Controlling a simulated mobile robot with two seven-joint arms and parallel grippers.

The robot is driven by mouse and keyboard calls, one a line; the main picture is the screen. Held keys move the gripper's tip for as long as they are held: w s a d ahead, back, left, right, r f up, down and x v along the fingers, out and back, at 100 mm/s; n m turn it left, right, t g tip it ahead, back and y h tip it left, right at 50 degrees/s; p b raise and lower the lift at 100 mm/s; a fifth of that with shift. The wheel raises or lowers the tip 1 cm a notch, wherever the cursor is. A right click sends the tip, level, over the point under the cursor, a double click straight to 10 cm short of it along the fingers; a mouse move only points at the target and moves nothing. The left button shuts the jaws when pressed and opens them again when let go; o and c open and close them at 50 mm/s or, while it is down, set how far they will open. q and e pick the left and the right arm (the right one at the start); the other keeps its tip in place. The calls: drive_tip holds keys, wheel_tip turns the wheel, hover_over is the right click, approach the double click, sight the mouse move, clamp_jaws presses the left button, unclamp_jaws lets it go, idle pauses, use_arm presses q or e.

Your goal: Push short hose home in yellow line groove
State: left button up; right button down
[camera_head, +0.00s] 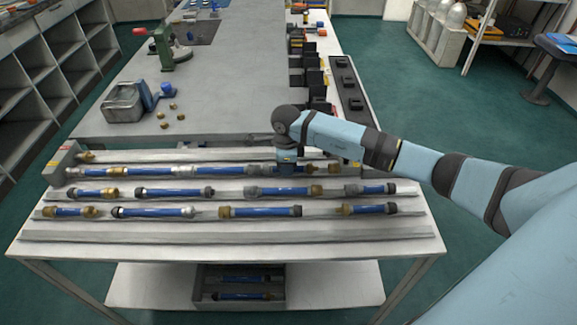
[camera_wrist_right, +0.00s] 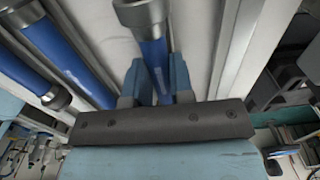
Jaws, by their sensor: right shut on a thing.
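My right gripper (camera_head: 287,158) is over the right half of the back hose row on the rack. In the right wrist view its two fingers (camera_wrist_right: 156,82) are shut on a short blue hose (camera_wrist_right: 152,50) with a grey end fitting (camera_wrist_right: 140,12). In the head view the gripper mostly hides this hose. A line of blue hoses (camera_head: 145,171) with end fittings lies to its left, by the rack end block (camera_head: 60,172) with red and yellow labels. I cannot tell how deep the held hose sits in the groove. My left gripper is not in view.
More blue hoses (camera_head: 176,193) lie in the rows in front, and the front groove (camera_head: 230,237) is empty. Behind stand a grey bench (camera_head: 215,100) with a metal box (camera_head: 124,103), loose brass fittings (camera_head: 168,115) and a row of black blocks (camera_head: 316,80).

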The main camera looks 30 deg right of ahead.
drive_tip(key=shift+w+a, duration=0.15)
drive_tip(key=shift+a, duration=0.15)
drive_tip(key=c, duration=0.9)
unclamp_jaws()
wheel_tip(320, 180, up, 14)
drive_tip(key=shift+f, duration=0.1)
